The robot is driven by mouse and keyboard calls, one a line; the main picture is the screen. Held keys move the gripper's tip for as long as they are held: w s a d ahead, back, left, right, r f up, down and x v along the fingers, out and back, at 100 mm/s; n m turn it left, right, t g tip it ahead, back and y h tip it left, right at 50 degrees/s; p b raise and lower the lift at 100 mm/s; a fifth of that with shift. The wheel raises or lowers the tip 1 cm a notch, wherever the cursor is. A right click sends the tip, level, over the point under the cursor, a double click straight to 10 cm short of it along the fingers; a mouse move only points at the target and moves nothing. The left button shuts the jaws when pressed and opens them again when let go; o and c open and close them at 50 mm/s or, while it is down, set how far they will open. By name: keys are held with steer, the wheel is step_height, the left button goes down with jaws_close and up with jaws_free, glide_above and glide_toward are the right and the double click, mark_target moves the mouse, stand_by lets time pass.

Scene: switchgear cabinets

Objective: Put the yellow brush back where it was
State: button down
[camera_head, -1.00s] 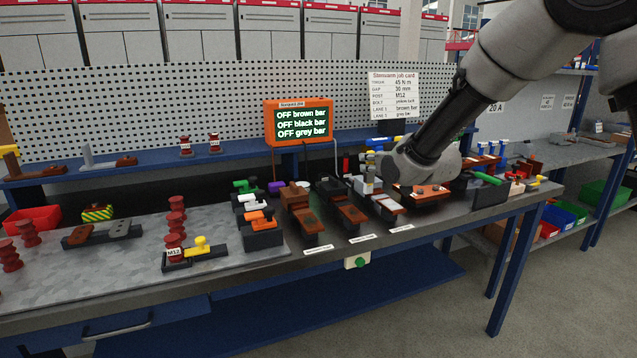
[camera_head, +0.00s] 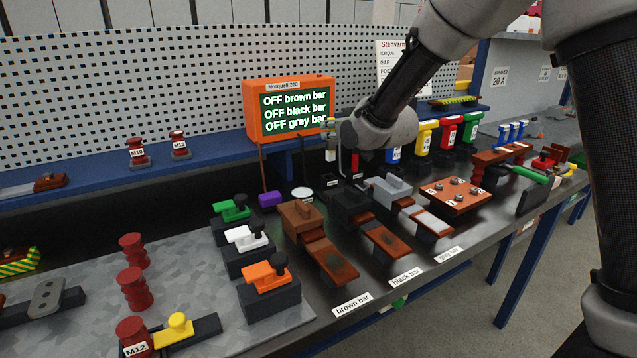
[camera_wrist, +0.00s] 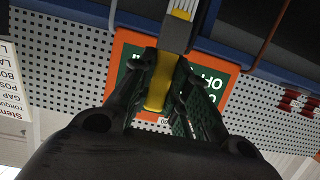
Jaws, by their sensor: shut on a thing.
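My gripper shows in the wrist view (camera_wrist: 160,95), its dark fingers closed on the yellow handle of what I take for the brush (camera_wrist: 158,88). A grey bar with yellow and white stripes (camera_wrist: 178,30) lies just beyond the fingers; I cannot tell whether it belongs to the brush. In the head view my grey wrist is in front of the blue shelf, right of the orange screen (camera_head: 255,125); the fingers and held part are mostly hidden. A yellow-and-black brush-like thing (camera_head: 455,100) lies on the back shelf at the right.
Brown, black and grey bar units (camera_head: 335,262) stand on the bench below. Green, white and orange handled blocks (camera_head: 268,290) are left of them. Blue, yellow, red and green bins or holders (camera_head: 425,135) stand right of my wrist. A brown block with bolts (camera_head: 455,195) is at the right.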

mark_target(330, 160)
steer(key=f, duration=0.5)
steer(key=shift+w+a+f, duration=0.25)
steer(key=shift+f, duration=2.25)
steer(key=shift+f, duration=0.15)
steer(key=c, duration=1.4)
jaws_free()
steer(key=shift+o, duration=0.2)
